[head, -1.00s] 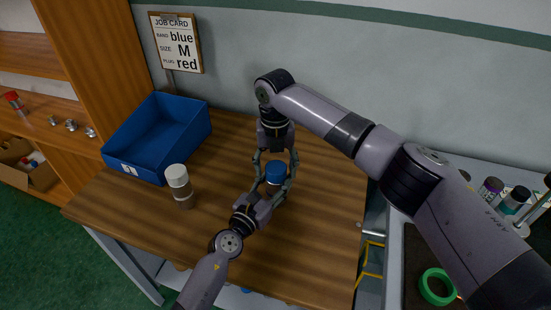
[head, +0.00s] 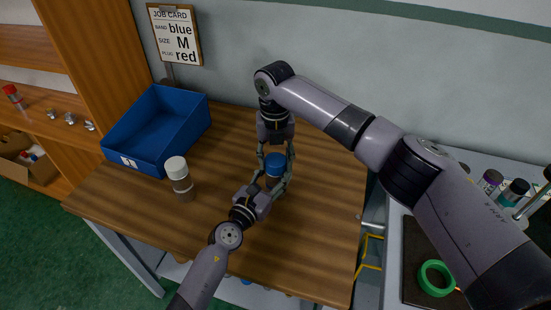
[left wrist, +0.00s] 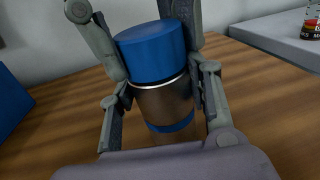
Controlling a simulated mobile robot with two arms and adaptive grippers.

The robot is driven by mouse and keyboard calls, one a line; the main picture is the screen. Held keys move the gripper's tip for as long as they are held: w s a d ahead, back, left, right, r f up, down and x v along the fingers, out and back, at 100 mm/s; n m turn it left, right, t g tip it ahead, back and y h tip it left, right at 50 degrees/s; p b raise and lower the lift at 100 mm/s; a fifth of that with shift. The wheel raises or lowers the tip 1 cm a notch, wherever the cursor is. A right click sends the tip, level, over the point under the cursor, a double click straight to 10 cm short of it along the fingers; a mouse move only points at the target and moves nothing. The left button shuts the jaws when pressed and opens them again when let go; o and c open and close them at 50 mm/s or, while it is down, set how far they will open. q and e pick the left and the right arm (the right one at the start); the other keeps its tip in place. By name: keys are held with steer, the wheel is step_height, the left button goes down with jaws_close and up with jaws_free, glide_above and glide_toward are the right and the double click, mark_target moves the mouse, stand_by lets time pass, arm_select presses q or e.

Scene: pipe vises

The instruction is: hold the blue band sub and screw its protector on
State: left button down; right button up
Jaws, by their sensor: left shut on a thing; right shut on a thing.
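The blue band sub (left wrist: 165,103) is a dark brown cylinder with a blue band near its lower end, upright in the left wrist view. Its blue protector (left wrist: 153,52) sits on top, with a thin shiny ring between the two. The protector also shows in the head view (head: 274,162). My left gripper (head: 278,186) is shut on the sub's body, its fingers on both sides in the left wrist view (left wrist: 163,100). My right gripper (head: 275,158) comes from above and is shut on the protector. The threads are hidden.
A blue bin (head: 152,133) stands at the back left of the wooden table (head: 325,220). A white-capped cylinder (head: 180,178) stands in front of it. A job card (head: 175,35) reads blue, M, red. A bench at right holds a green ring (head: 436,279) and several jars.

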arm_select(q)
steer(key=shift+r, duration=0.1)
arm_select(e)
steer(key=o, duration=1.3)
steer(key=shift+r, duration=0.15)
steer(key=shift+r, duration=2.15)
steer(key=shift+c, duration=0.5)
step_height(320, 180, up, 4)
steer(key=shift+f, duration=0.2)
steer(key=shift+f, duration=0.15)
steer(key=shift+f, duration=3.95)
